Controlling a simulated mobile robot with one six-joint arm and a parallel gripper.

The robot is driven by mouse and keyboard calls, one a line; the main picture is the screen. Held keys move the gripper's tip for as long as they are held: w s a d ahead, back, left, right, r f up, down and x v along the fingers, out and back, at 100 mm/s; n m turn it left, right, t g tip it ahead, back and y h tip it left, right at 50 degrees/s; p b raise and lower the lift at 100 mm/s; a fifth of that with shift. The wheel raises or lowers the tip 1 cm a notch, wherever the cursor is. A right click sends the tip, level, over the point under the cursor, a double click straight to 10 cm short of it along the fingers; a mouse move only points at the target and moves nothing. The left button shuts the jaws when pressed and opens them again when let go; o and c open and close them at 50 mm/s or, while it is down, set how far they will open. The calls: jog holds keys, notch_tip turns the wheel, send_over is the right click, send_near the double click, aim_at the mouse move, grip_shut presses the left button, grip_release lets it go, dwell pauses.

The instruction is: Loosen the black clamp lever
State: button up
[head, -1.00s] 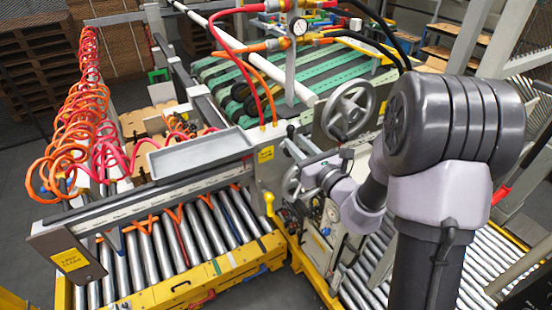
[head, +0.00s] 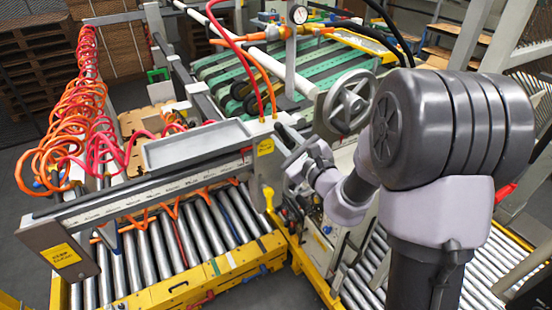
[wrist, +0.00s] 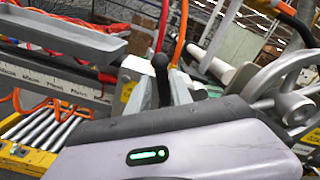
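The black clamp lever (wrist: 161,72) stands upright near the middle of the wrist view, on the end of the machine's rail by the yellow label. In the wrist view my gripper's grey body with a green light fills the bottom, and the finger ends (wrist: 163,92) show close around the lever's base. I cannot tell whether they touch it.
A grey handwheel (head: 350,103) stands right of my gripper, near the arm; it is large in the wrist view (wrist: 283,82). A grey tray (head: 197,143) sits on the rail to the left. Orange and red hoses (head: 267,85) hang just above. Rollers (head: 170,240) lie below.

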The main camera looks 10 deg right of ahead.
jog(key=f+n+b, duration=0.1)
jog(key=n+b, duration=0.2)
jog(key=b, duration=0.1)
jog(key=a+f+n+b, duration=0.1)
jog(key=n+b, duration=0.1)
jog(key=b, duration=0.3)
jog(key=a+f+n+b, duration=0.1)
jog(key=n+b, duration=0.2)
jog(key=b, duration=0.1)
jog(key=shift+s+a+f+n, duration=0.1)
jog(key=shift+s+f+n, duration=0.1)
jog(key=shift+s+n, duration=0.15)
jog(key=shift+f+n+b, duration=0.15)
jog(key=shift+n+b, duration=0.1)
jog(key=shift+b, duration=0.5)
jog(key=shift+f+n+b, duration=0.1)
jog(key=shift+n+b, duration=0.4)
jog(key=shift+b, duration=0.35)
jog(key=b+v, duration=0.2)
jog(key=v, duration=0.7)
jog(key=shift+a+b, duration=0.1)
jog(key=shift+b, duration=0.2)
